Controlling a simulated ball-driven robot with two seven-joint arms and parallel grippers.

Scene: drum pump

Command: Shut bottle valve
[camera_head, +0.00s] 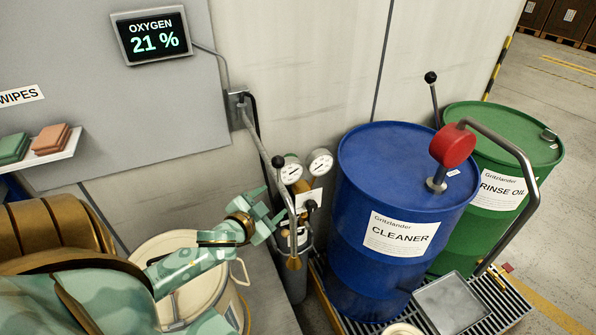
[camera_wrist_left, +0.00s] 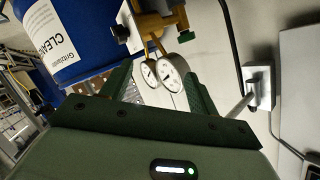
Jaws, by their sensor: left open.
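A grey gas bottle (camera_head: 296,278) stands against the wall, left of the blue drum. Its brass valve and regulator (camera_head: 301,187) carry two round white gauges (camera_head: 320,163), with a white tag (camera_head: 308,200) and a dark knob below. In the left wrist view, the gauges (camera_wrist_left: 170,73) show between and beyond the fingers, with brass fittings (camera_wrist_left: 152,24) above. My left gripper (camera_head: 273,208) is open and empty, just left of the bottle's fittings. I cannot tell whether it touches them; its arm hides part of the bottle's surroundings. My right gripper is not in view.
A blue CLEANER drum (camera_head: 390,180) with a red-headed pump stands right of the bottle. A green RINSE OIL drum (camera_head: 510,140) is behind it. A cream bin (camera_head: 190,270) is below my arm.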

